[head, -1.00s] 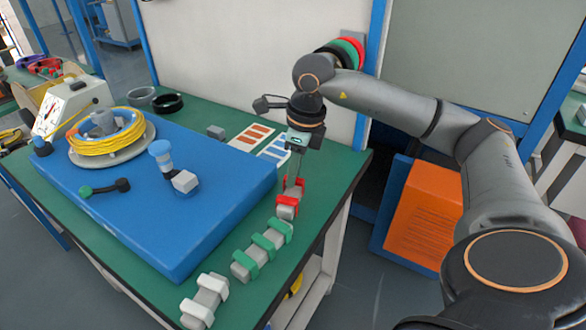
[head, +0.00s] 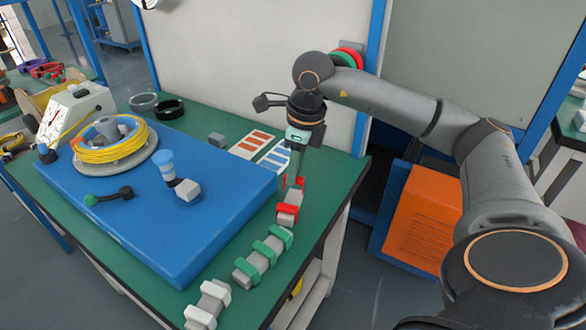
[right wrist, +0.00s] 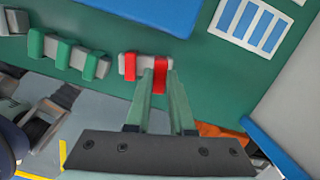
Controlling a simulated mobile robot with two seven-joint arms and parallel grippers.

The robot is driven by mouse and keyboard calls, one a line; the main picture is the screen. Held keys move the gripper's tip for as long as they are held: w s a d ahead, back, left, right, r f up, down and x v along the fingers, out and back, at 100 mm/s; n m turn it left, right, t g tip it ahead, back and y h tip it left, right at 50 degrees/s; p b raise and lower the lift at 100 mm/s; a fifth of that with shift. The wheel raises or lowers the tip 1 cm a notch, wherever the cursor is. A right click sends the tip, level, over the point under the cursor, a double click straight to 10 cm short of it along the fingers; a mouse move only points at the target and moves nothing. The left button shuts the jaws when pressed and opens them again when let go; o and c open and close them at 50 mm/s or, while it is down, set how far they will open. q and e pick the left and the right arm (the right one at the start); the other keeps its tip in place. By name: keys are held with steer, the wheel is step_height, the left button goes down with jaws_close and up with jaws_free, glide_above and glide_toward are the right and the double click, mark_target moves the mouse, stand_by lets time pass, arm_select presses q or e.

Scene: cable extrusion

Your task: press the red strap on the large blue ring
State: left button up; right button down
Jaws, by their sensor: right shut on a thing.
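My right gripper (head: 294,182) points down at the table's right edge, shut on a red strap (right wrist: 160,75) at one end of a grey block (right wrist: 142,66). A second red strap (head: 288,210) sits on the same block, beside the gripped one; it also shows in the right wrist view (right wrist: 127,66). I cannot tell whether the gripped strap is lifted off the block. I cannot make out a large blue ring for certain in either view. A yellow cable coil (head: 108,150) lies around a reel on the blue board (head: 140,215). My left gripper is not in view.
Grey blocks with green straps (head: 263,253) and white straps (head: 207,304) stand along the front edge. A black ring (head: 168,109) and a grey ring (head: 143,101) lie at the back. A blue-topped post (head: 163,164) and a green-knobbed lever (head: 108,197) stand on the board.

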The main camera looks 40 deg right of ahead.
steer(key=shift+r+p, duration=0.55)
steer(key=shift+r, duration=0.35)
arm_select(q)
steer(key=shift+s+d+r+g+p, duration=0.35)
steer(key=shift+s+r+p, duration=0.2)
steer(key=shift+p, duration=0.35)
arm_select(e)
step_height(320, 180, up, 2)
steer(key=shift+r, duration=0.1)
steer(key=shift+a, duration=0.1)
